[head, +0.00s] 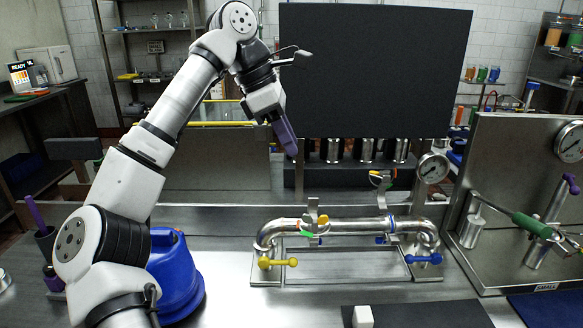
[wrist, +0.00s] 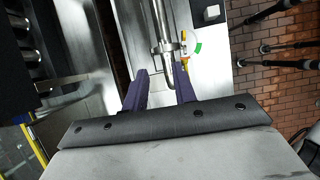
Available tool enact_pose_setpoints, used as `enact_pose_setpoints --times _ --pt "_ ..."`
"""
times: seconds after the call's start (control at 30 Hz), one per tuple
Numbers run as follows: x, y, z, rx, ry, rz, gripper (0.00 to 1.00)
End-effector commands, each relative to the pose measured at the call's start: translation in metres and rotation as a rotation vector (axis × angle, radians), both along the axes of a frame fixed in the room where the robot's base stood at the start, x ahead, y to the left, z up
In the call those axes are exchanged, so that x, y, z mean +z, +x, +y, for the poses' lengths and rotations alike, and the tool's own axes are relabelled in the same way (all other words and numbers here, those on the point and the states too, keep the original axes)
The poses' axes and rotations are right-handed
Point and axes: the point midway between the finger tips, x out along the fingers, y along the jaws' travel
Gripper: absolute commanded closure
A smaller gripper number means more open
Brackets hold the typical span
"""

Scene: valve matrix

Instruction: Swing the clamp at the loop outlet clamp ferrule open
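A steel pipe loop (head: 345,227) stands on a low frame on the bench in the head view. A yellow-handled fitting (head: 278,263) is at its left end and a blue-handled one (head: 423,259) at its right end. A clamp with a yellow part and green mark (head: 313,222) sits on the left of the pipe, and a blue band (head: 391,224) is on its right. I cannot tell which is the outlet clamp. My gripper (head: 287,137) is raised above and behind the loop, empty. In the wrist view, its purple fingers (wrist: 161,87) are apart, with the pipe (wrist: 163,38) beyond them.
A steel panel with a gauge (head: 569,142) and a green-handled lever (head: 533,226) stands at the right. A blue container (head: 174,275) is at the left. A white block (head: 362,317) rests on a dark mat at the front. A black board (head: 375,70) rises behind.

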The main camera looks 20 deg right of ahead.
Motion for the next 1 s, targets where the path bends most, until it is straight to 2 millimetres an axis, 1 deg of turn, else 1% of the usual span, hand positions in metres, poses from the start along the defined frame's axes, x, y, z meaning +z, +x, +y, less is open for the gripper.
enact_pose_setpoints --times 0.03,0.13,0.27,0.5,0.7,0.83,1.0 --pt "0.002 0.002 0.003 0.005 0.030 -0.001 0.73" --pt "-0.006 0.003 0.004 0.007 0.050 0.000 0.73" --pt "-0.022 0.001 -0.002 0.006 0.047 0.001 0.73" --pt "-0.068 -0.005 -0.022 0.004 0.044 0.002 0.73" --pt "-0.103 -0.010 -0.036 0.004 0.042 0.002 0.73" --pt "-0.118 -0.011 -0.042 0.006 0.042 0.002 0.73" --pt "-0.127 -0.012 -0.046 0.006 0.043 -0.001 0.73"
